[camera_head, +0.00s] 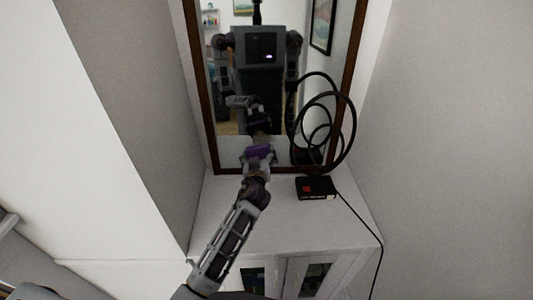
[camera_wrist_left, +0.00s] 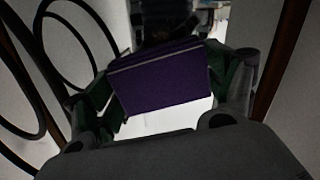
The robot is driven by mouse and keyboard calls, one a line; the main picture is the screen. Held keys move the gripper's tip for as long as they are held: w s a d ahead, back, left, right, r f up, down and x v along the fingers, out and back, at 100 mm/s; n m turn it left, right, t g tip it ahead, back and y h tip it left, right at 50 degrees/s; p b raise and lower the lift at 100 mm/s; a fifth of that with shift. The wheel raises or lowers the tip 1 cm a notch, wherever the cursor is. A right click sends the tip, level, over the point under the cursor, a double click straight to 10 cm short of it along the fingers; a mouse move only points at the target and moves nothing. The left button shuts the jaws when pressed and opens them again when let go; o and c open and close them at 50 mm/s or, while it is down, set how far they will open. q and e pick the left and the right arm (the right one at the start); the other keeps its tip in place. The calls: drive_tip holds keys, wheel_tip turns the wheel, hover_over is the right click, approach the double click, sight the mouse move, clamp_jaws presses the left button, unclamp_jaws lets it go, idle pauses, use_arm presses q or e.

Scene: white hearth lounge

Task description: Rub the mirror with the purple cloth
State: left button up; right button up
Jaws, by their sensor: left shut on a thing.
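The mirror (camera_head: 275,72) in a dark brown frame stands upright against the back wall, above the white cabinet top. It reflects my own body. My left gripper (camera_head: 258,156) is shut on the purple cloth (camera_head: 259,151) at the lower left part of the mirror. In the left wrist view the cloth (camera_wrist_left: 162,79) is a folded purple piece between the two fingers of the left gripper (camera_wrist_left: 160,92). The cloth is at or very close to the glass; I cannot tell whether it touches. My right gripper does not show directly.
A black ring-shaped sculpture (camera_head: 349,130) on a dark base stands on the cabinet in front of the mirror's right side. A small black box with a red mark (camera_head: 316,188) and a cable sits on the white cabinet (camera_head: 345,218). Walls close in on both sides.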

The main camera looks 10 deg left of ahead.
sight(264, 141)
use_arm(q)
drive_tip(key=shift+s+a+f+y, duration=0.2)
drive_tip(key=shift+a+y, duration=0.3)
drive_tip(key=shift+a, duration=0.2)
drive_tip(key=shift+a+f+y, duration=0.1)
drive_tip(key=shift+y, duration=0.2)
drive_tip(key=shift+w, duration=0.1)
drive_tip(key=shift+x, duration=2.85)
drive_tip(key=shift+b+x, duration=0.4)
drive_tip(key=shift+x, duration=0.55)
drive_tip(key=shift+w+r, duration=0.1)
drive_tip(key=shift+r, duration=0.15)
drive_tip(key=shift+w+d+f+b, duration=0.1)
drive_tip(key=shift+d+b, duration=0.5)
drive_tip(key=shift+d, duration=0.2)
drive_tip(key=shift+w+d+b, duration=0.15)
drive_tip(key=shift+d+b, duration=0.3)
drive_tip(key=shift+d, duration=0.15)
drive_tip(key=shift+w+d+b, duration=0.15)
drive_tip(key=shift+d+b, duration=0.3)
drive_tip(key=shift+d, duration=0.2)
